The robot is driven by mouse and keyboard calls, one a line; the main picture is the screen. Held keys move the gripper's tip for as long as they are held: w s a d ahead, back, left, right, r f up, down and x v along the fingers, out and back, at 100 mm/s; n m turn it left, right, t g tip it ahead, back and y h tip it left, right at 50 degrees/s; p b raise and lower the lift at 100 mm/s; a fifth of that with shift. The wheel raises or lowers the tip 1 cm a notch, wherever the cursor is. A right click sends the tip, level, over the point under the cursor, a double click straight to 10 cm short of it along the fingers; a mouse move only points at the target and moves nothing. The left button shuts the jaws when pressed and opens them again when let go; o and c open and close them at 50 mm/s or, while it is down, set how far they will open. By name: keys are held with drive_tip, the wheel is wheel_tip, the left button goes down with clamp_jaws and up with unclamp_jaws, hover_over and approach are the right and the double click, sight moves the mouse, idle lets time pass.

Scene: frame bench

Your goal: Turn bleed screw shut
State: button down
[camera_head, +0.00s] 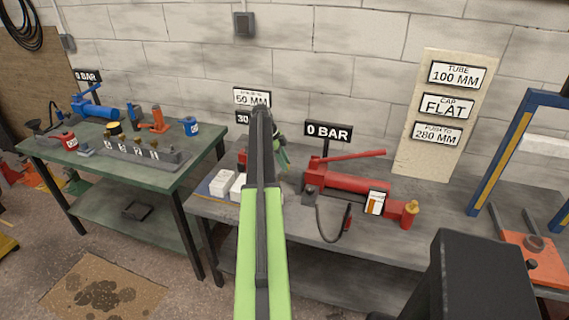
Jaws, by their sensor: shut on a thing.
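My gripper (283,158) shows only in part, past the right side of my green and black arm, at the back of the right bench. It is shut, but its fingertips and what they hold are too small and covered to make out. The bleed screw cannot be picked out; that spot is mostly behind my arm. A red hand pump (345,183) with a long red handle lies just right of my gripper, under a "0 BAR" sign (328,132). A small red part (241,158) shows left of my arm.
White boxes (222,182) stand at the right bench's left end. The left green bench (75,157) holds a blue pump (92,108).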

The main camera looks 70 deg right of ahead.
drive_tip(key=shift+m, duration=0.6)
drive_tip(key=shift+m+y, duration=0.3)
drive_tip(key=c, duration=1.1)
unclamp_jaws()
drive_tip(key=p+v, duration=1.6)
drive_tip(key=v, duration=0.1)
drive_tip(key=shift+r, duration=0.3)
